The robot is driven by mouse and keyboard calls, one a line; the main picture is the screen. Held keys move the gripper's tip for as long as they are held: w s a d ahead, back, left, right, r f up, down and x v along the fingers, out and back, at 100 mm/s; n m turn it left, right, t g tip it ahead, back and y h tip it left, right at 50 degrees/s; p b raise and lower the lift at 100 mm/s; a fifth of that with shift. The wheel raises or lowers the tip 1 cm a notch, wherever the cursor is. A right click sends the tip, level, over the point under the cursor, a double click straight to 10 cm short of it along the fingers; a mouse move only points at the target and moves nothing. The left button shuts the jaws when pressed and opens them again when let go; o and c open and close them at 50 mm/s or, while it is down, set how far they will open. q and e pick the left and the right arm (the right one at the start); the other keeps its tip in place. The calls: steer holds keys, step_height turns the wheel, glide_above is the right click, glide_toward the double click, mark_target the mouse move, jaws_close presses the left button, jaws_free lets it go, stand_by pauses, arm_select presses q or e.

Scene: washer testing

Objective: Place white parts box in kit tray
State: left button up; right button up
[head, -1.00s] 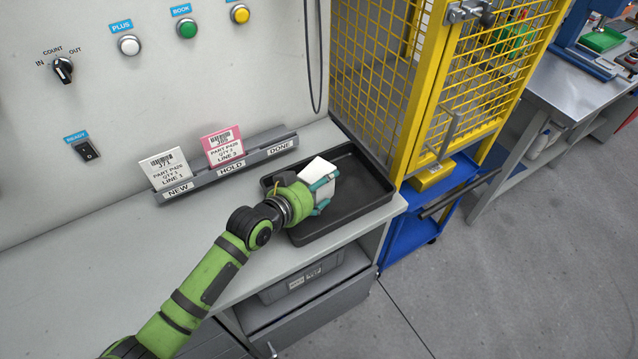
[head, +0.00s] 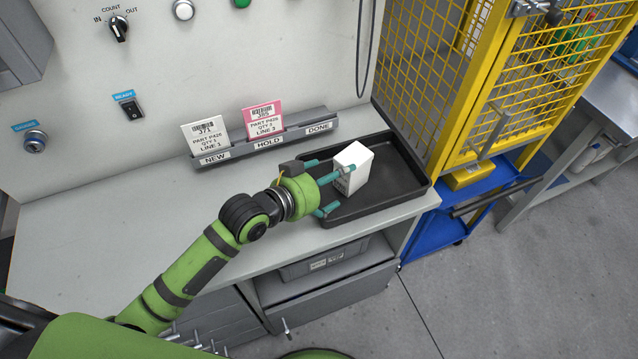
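The white parts box (head: 352,166) stands upright in the black kit tray (head: 400,180), toward its left half. My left gripper (head: 332,187) is at the tray's left side, close beside the box. Its teal fingers are spread apart. One finger overlaps the box's near face in the head view; I cannot tell whether it touches. Another finger is to the front, clear of the box. My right gripper is not in view.
A card rack (head: 265,140) labelled NEW, HOLD and DONE stands behind, holding a white card (head: 206,134) and a pink card (head: 263,120). A yellow mesh cage (head: 450,80) rises right of the tray. The tray's right half is empty.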

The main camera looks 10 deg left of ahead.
arm_select(q)
steer(key=shift+v, duration=2.1)
